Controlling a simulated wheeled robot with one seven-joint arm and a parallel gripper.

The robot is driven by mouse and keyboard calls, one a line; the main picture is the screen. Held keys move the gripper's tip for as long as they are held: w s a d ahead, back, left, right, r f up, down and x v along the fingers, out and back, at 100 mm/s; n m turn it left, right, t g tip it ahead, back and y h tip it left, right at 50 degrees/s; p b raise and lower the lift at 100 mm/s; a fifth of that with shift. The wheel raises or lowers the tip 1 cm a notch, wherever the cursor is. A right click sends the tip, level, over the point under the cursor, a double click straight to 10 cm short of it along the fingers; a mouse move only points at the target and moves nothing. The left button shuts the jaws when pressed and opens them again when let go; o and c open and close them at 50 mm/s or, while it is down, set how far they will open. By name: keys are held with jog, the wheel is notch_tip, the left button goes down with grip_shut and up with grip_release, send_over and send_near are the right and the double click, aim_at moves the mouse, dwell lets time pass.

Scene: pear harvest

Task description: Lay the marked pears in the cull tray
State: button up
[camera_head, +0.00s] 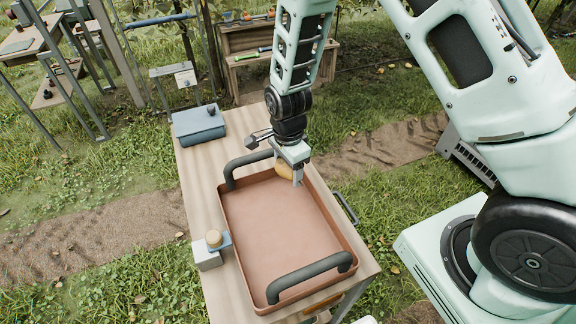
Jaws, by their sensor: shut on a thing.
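The cull tray (290,232), a reddish-brown shallow tray with two thick dark handles, lies on a narrow wooden table. My gripper (291,180) points down over the tray's far end. It is shut on a yellowish-brown pear (283,170), partly hidden behind the fingers. I cannot tell whether the pear touches the tray floor, and no mark on it can be made out. The rest of the tray floor is bare.
A blue-grey box (199,125) stands at the table's (197,178) far end. A small white block with a round tan knob (213,238) sits left of the tray. Several benches and a wooden stand (248,62) are farther back on the grass.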

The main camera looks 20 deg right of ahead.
jog(key=b, duration=0.4)
send_over(288, 199)
jog(key=shift+f, duration=2.75)
jog(key=shift+f+b, duration=1.5)
jog(key=shift+f, duration=1)
jog(key=o, duration=1.1)
notch_tip(288, 199, up, 17)
jog(key=shift+r+b, duration=0.2)
jog(key=shift+b, duration=0.5)
jog(key=s+a+r+n, duration=0.3)
jog(key=s+n, duration=0.8)
jog(key=n, duration=0.1)
jog(key=s+a+r+n, duration=0.3)
jog(key=s+n, duration=0.8)
jog(key=s, duration=0.1)
jog(key=shift+a+r+n+y, duration=0.15)
jog(key=shift+n+y, duration=0.15)
jog(key=shift+n, duration=0.1)
